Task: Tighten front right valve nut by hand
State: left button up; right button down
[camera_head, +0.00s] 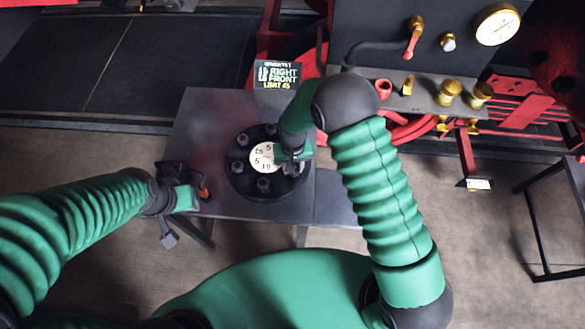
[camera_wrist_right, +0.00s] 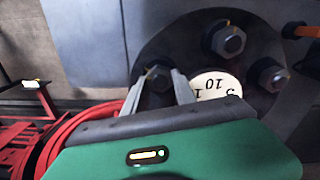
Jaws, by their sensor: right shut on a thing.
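A round black valve cover (camera_head: 240,180) with several nuts around its rim and a white numbered disc (camera_head: 262,158) in its middle sits on the grey bench. My right gripper (camera_head: 296,165) is over the right side of the cover. In the right wrist view its two fingers (camera_wrist_right: 160,88) are shut on a dark hex nut (camera_wrist_right: 158,77), one finger on each side. Other nuts (camera_wrist_right: 228,41) stand free of the gripper. My left gripper (camera_head: 190,192) is at the left edge of the bench, beside a small orange-marked item (camera_head: 203,187); its fingers are unclear.
A sign reading "RIGHT FRONT" (camera_head: 278,75) stands behind the cover. Red pipes (camera_head: 410,130), brass fittings (camera_head: 449,91) and a gauge (camera_head: 497,25) are at the back right. The bench top (camera_head: 205,120) left of the cover is clear.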

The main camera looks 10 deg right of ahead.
jog(key=shift+m+b, duration=0.35)
jog(key=shift+m, duration=0.85)
jog(key=c, duration=1)
grip_release()
notch_tip(320, 180, up, 17)
jog(key=b, duration=0.3)
jog(key=shift+a, duration=0.1)
